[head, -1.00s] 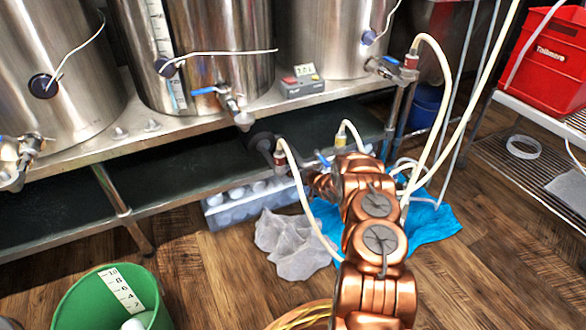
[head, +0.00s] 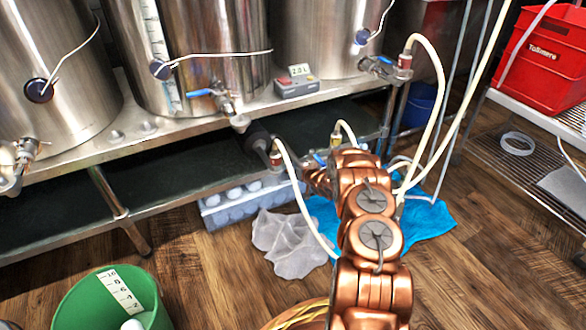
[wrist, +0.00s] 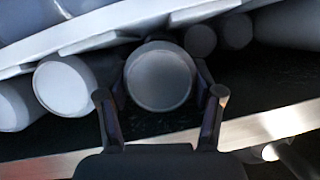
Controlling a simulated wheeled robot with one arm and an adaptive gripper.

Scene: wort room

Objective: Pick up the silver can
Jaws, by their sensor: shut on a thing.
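In the wrist view, the silver can (wrist: 158,78) shows its round grey end between the two fingers of my gripper (wrist: 160,95). The fingers are shut on its sides. More pale can-like cylinders lie beside it, a whiter one (wrist: 62,88) to the left and two darker ones to the right. A pale crate (head: 212,219) with several round white-grey ends stands under the bench.
The steel bench (head: 75,158) carries large steel tanks with taps and hoses close above the arm. A grey cloth (head: 285,245) and a blue cloth (head: 435,225) lie on the floor. A green bucket (head: 75,310) stands front left. Wooden floor is free between.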

